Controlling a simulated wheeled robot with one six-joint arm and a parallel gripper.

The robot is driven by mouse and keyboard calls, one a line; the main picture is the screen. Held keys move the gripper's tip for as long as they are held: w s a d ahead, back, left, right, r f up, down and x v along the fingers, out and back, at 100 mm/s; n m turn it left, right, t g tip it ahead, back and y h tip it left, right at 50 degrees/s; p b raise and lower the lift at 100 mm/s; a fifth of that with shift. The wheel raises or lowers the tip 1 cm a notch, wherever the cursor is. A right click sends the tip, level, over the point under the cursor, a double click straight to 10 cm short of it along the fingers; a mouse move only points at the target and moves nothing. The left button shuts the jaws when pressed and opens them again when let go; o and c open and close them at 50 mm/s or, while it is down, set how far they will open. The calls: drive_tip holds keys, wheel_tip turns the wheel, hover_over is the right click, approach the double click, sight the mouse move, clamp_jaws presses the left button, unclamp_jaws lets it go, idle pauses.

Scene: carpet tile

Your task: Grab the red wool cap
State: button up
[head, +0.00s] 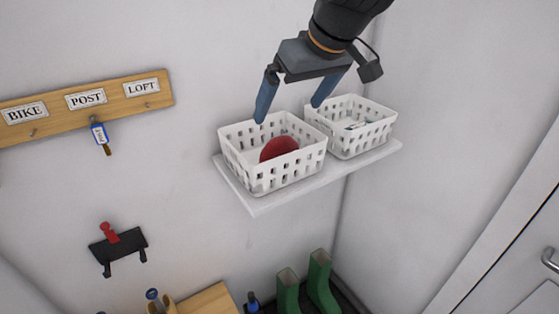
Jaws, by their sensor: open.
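The red wool cap (279,148) lies inside the left white basket (268,181). Its rounded top shows, and its lower part is hidden by the basket's front wall. My gripper (290,112) is open and empty, with its two blue fingers pointing down. In the picture its left finger is over the back rim of the left basket, and its right finger is near the gap between the two baskets. I cannot tell its exact height above them.
A second white basket (350,151) with small items stands to the right on the same white shelf (258,206). A labelled wooden key rack (88,97) holds a blue-tagged key (99,133). A black holder (118,248) hangs below. Green boots (319,278) stand underneath. A door is at right.

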drive_tip(key=b, duration=0.9)
approach(280, 151)
drive_tip(key=w+f, duration=0.3)
drive_tip(key=shift+w+a+f, duration=0.15)
drive_tip(key=shift+a+f, duration=0.15)
drive_tip(key=shift+a, duration=0.05)
drive_tip(key=shift+p+x, duration=1.4)
drive_tip(key=shift+x, duration=2.5)
drive_tip(key=shift+a, duration=0.15)
drive_tip(key=c, duration=0.7)
drive_tip(key=shift+c, duration=0.5)
drive_tip(key=shift+r, duration=0.2)
